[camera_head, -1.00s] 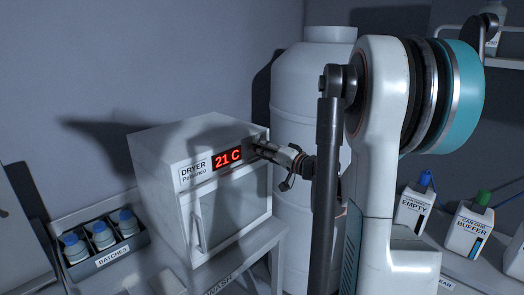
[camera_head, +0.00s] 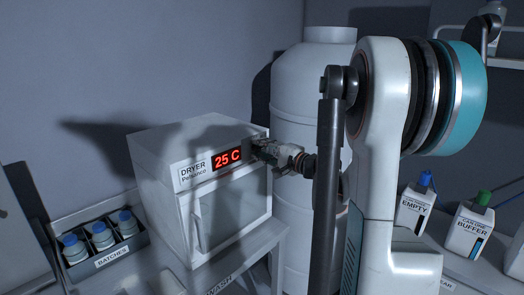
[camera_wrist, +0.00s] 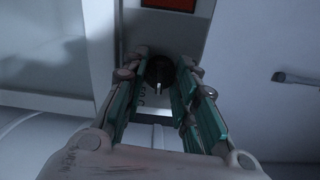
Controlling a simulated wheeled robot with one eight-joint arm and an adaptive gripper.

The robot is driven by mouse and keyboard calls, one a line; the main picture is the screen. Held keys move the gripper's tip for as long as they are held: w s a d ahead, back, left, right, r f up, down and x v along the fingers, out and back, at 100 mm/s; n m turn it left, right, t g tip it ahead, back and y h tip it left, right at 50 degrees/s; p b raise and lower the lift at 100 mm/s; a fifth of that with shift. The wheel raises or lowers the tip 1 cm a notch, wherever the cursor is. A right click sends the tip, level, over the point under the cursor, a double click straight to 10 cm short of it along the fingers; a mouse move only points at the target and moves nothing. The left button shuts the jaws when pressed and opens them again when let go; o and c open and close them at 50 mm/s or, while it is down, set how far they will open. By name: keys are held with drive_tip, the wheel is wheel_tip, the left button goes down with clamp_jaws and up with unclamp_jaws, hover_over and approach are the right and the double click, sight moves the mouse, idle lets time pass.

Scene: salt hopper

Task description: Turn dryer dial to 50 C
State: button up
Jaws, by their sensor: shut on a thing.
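The white dryer (camera_head: 186,170) stands on a bench left of centre in the head view. Its red display (camera_head: 227,158) reads 25 C. In the wrist view the black dial (camera_wrist: 159,70), with a pale pointer mark, sits on the dryer's front panel below the display (camera_wrist: 168,4). My gripper (camera_head: 259,147) reaches the panel just right of the display and hides the dial in the head view. In the wrist view the fingers of my gripper (camera_wrist: 160,77) are on either side of the dial, shut on it.
A batches tray (camera_head: 118,259) with several blue-capped bottles stands left of the dryer. A large white tank (camera_head: 300,90) stands behind my gripper. Blue- and green-capped jugs (camera_head: 413,211) stand at the right.

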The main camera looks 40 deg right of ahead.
drive_tip(key=shift+m, duration=1.1)
drive_tip(key=o, duration=1.1)
